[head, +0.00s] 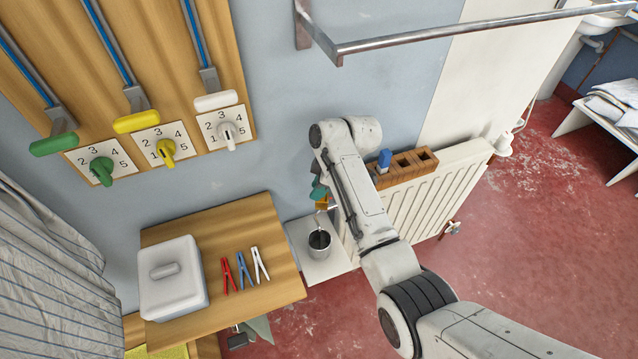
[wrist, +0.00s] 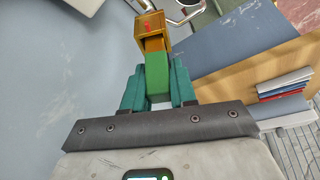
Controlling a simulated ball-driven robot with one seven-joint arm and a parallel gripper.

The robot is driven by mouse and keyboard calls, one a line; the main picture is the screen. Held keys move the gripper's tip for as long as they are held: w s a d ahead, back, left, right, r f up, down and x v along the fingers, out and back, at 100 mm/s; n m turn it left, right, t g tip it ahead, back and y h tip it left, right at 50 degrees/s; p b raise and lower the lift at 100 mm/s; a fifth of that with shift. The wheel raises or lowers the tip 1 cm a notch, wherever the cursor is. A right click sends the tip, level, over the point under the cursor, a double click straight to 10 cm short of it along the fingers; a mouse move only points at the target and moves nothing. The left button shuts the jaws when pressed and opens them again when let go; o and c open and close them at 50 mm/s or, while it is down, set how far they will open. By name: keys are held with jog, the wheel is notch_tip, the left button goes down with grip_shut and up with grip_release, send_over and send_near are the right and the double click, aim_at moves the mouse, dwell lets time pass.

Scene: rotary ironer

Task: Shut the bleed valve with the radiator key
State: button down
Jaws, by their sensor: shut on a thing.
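My gripper (wrist: 158,82) has teal fingers shut on the green handle of the radiator key (wrist: 158,74). Just beyond the handle is a brass-coloured block (wrist: 150,30) with a red mark; I cannot tell whether it is the key's head or part of the bleed valve. A bent metal tube (wrist: 186,14) shows beside the block. In the head view my gripper (head: 319,192) is at the radiator's left end, above a metal cup (head: 319,243). My arm hides much of this area, and how the key sits on the valve cannot be made out.
A wooden rack (head: 402,168) on the white radiator (head: 440,200) holds a blue item (head: 384,158). The cup stands on a white shelf (head: 325,268). To the left, a wooden table (head: 235,215) bears a white lidded box (head: 172,280) and clothes pegs (head: 242,270). A metal rail (head: 440,38) runs above.

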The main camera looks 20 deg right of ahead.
jog(key=shift+s+m+t+h+p, duration=0.1)
jog(key=shift+m+t+h+p, duration=0.25)
jog(key=shift+m+p, duration=0.8)
jog(key=shift+s+m+t+h+p, duration=0.1)
jog(key=shift+m+t+h+p, duration=0.3)
jog(key=shift+m, duration=1.35)
jog(key=m+h, duration=0.1)
jog(key=m, duration=0.1)
jog(key=m+h+p, duration=0.1)
jog(key=m, duration=0.2)
jog(key=shift+a+f+m+t, duration=0.15)
jog(key=shift+f+m+t, duration=0.05)
jog(key=shift+m+t, duration=0.15)
jog(key=c, duration=0.8)
grip_release()
jog(key=shift+w+r, duration=0.1)
jog(key=shift+r, duration=0.1)
jog(key=shift+r, duration=0.45)
jog(key=v, duration=0.9)
jog(key=shift+s+r, duration=0.3)
jog(key=shift+s, duration=0.05)
